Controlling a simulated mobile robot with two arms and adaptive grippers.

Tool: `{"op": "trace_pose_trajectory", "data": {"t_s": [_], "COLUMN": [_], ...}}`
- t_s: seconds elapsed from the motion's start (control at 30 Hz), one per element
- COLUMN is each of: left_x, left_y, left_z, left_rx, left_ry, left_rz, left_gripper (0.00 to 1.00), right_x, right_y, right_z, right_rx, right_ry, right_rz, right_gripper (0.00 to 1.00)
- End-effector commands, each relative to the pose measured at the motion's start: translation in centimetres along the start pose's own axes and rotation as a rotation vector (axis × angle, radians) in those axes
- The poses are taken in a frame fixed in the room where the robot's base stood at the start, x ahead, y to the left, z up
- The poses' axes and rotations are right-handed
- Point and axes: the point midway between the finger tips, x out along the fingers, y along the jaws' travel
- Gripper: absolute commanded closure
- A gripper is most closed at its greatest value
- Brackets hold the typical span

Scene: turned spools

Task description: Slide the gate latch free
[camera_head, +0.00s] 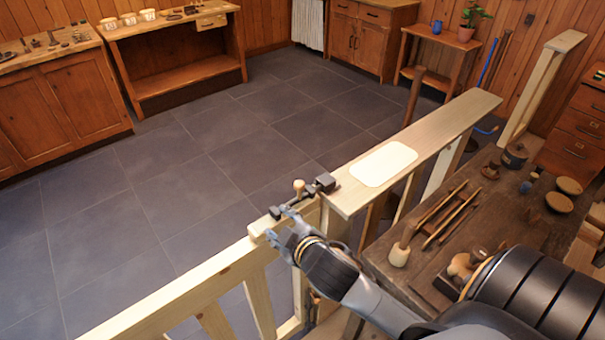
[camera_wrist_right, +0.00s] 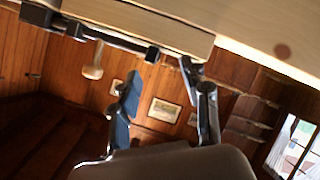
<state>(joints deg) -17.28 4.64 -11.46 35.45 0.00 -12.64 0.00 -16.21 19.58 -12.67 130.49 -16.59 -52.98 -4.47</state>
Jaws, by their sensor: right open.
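The gate latch (camera_head: 318,187) is a dark metal bolt on top of the pale wooden gate (camera_head: 232,262), by the post with the flat board. A small pale wooden knob (camera_head: 298,186) stands up from it. In the right wrist view the dark latch bar (camera_wrist_right: 120,38) runs along pale wood, and the knob (camera_wrist_right: 94,62) shows left of my fingers. My right gripper (camera_head: 281,224) is open beside the near end of the latch. Its fingers (camera_wrist_right: 160,70) are apart with nothing seen between them, and it appears clear of the knob. My left gripper is not in view.
A pale board (camera_head: 455,128) with a white patch extends beyond the latch. A dark workbench (camera_head: 405,265) with tools and turned pieces stands at right, close to my right arm. Beyond the gate, the grey tiled floor (camera_head: 190,165) is open.

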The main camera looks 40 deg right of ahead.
Motion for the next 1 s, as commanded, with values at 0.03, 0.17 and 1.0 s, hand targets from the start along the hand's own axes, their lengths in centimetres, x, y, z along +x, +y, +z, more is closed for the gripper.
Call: {"op": "trace_pose_trajectory", "data": {"t_s": [0.03, 0.17, 1.0], "left_x": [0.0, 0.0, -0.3], "left_y": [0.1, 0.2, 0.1], "left_z": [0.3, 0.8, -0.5], "left_rx": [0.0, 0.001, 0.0], "left_ry": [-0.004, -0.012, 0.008], "left_rz": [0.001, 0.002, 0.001], "left_gripper": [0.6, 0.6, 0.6], "right_x": [0.6, 1.1, -3.6], "right_y": [1.4, 4.2, 12.7], "right_z": [-2.0, -7.6, -11.2], "right_rx": [-0.057, -0.213, -2.683], "right_ry": [0.075, 0.279, 1.43], "right_rz": [0.041, 0.143, -0.157], "right_gripper": [0.53, 0.53, 0.53]}}
